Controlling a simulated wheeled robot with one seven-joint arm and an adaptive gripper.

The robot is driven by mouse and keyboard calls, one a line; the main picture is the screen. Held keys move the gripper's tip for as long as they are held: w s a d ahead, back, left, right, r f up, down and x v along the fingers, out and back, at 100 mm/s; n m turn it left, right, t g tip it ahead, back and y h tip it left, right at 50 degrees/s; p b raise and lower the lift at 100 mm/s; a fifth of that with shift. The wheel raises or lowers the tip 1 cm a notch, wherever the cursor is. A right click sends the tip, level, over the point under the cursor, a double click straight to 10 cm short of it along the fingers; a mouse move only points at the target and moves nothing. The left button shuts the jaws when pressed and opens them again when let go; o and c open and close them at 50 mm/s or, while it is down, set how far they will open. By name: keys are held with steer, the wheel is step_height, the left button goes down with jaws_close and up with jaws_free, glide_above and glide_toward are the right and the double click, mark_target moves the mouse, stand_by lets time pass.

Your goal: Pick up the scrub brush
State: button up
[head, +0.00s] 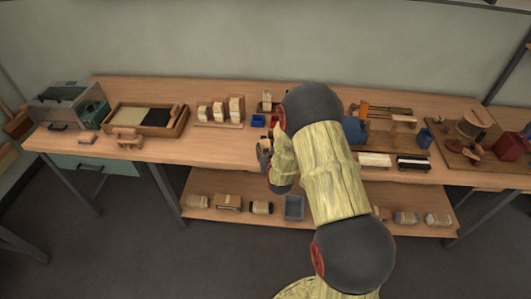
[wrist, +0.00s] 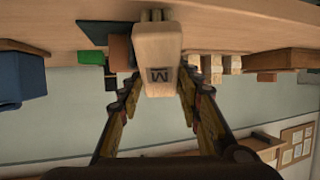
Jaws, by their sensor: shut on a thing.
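A pale wooden block marked with the letter M, which looks like the scrub brush (wrist: 157,50), is in the middle of the wrist view. Short tufts show at its table-side end. My gripper (wrist: 160,85) has one finger on each side of the block and is shut on it. The wrist view is upside down, with the bench top (wrist: 240,22) along its upper edge. I cannot tell whether the block touches the bench. In the head view my gripper (head: 265,155) is at the bench's front edge, and my arm hides much of it.
A tray (head: 112,118) and a grey case (head: 68,104) stand at the left. Several wooden blocks (head: 219,111) stand on a rack left of my arm. A dark red box (head: 511,146) is at the right. The lower shelf (head: 330,208) holds several rollers and a grey bin (head: 294,207).

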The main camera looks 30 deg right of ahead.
steer(key=c, duration=0.6)
steer(key=shift+c, duration=0.3)
steer(key=shift+r, duration=0.15)
